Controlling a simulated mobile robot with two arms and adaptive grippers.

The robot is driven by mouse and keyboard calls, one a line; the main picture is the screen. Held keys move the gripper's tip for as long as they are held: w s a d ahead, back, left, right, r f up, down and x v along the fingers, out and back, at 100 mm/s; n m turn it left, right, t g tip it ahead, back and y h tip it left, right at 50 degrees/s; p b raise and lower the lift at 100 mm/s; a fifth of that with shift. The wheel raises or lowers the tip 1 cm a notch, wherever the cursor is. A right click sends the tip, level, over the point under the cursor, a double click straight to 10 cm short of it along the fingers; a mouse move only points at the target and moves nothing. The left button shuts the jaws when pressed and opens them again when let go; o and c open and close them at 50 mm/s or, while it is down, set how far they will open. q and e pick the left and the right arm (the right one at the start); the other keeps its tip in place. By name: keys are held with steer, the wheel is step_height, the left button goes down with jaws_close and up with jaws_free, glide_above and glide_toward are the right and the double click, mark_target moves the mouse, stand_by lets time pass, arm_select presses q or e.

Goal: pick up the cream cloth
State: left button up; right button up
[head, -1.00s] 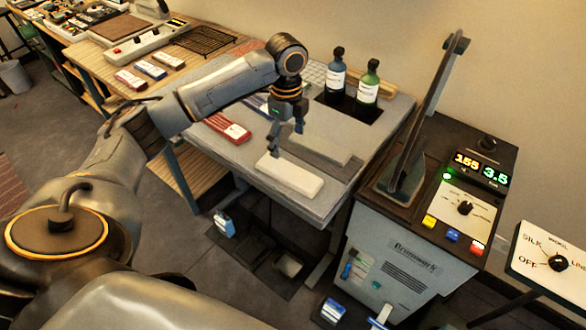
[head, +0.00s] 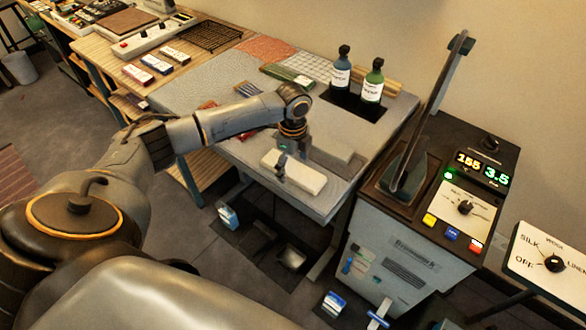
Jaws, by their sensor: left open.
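The cream cloth (head: 304,178) is a thick, folded pad lying near the front edge of the grey table (head: 196,100) in the head view. My left gripper (head: 281,178) is open, with its fingers pointing down at the left part of the cloth. It hides a strip of the cloth. I cannot tell whether the fingers touch it. My right gripper is not in view.
A grey slab (head: 338,152) lies just behind the cloth. A press machine (head: 400,250) stands close on the right.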

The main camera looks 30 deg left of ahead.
arm_select(q)
steer(key=c, duration=1.2)
steer(key=shift+r, duration=0.1)
